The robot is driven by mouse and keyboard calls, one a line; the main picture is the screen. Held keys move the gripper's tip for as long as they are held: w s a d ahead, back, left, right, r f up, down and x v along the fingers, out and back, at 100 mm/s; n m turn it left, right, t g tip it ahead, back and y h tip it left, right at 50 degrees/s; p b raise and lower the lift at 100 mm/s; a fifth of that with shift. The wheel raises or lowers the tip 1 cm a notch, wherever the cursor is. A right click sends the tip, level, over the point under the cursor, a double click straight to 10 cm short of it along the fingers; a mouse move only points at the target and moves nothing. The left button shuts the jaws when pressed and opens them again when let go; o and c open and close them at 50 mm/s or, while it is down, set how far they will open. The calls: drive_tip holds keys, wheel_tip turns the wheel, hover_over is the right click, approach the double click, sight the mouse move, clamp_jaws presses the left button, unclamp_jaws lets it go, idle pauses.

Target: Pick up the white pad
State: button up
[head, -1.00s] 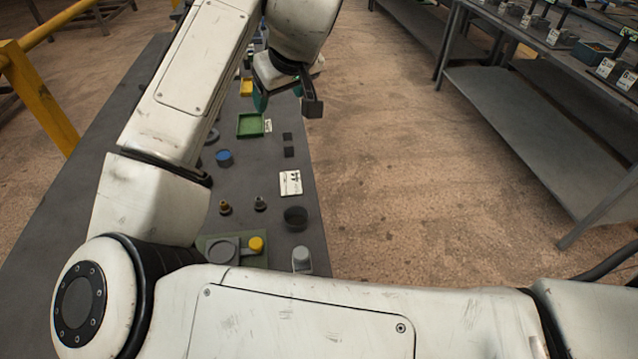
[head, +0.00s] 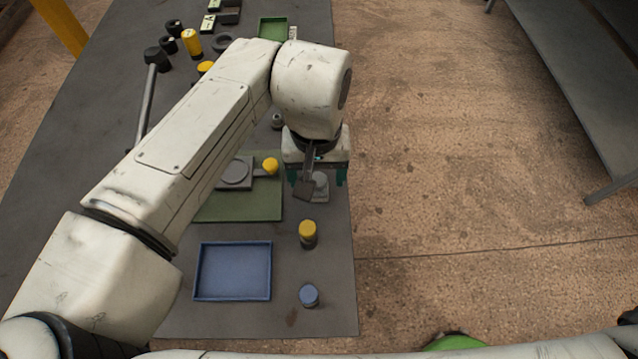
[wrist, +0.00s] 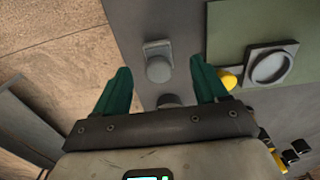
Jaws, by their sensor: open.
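The likely white pad (head: 320,187) is a pale grey-white round piece on a small square base. It stands on the dark table near its right edge, partly hidden by my gripper in the head view. In the wrist view the pad (wrist: 158,64) shows between and beyond the two teal fingers. My gripper (head: 318,178) is open and empty, pointing down over the pad. The fingers in the wrist view (wrist: 157,75) sit on either side of it in the picture. I cannot tell the remaining height, and no contact shows.
A green board (head: 240,207) with a round grey fixture and a yellow knob (head: 270,165) lies to the left. A yellow-topped cylinder (head: 308,235), a blue-topped cylinder (head: 309,296) and a blue tray (head: 233,297) stand nearer.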

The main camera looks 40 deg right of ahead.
sight(318, 186)
drive_tip(key=shift+w+d+f, duration=0.1)
drive_tip(key=shift+f, duration=1.3)
drive_tip(key=shift+d+f, duration=0.1)
drive_tip(key=shift+f, duration=1.25)
drive_tip(key=c, duration=1.2)
drive_tip(key=shift+o, duration=0.2)
drive_tip(key=shift+r, duration=0.1)
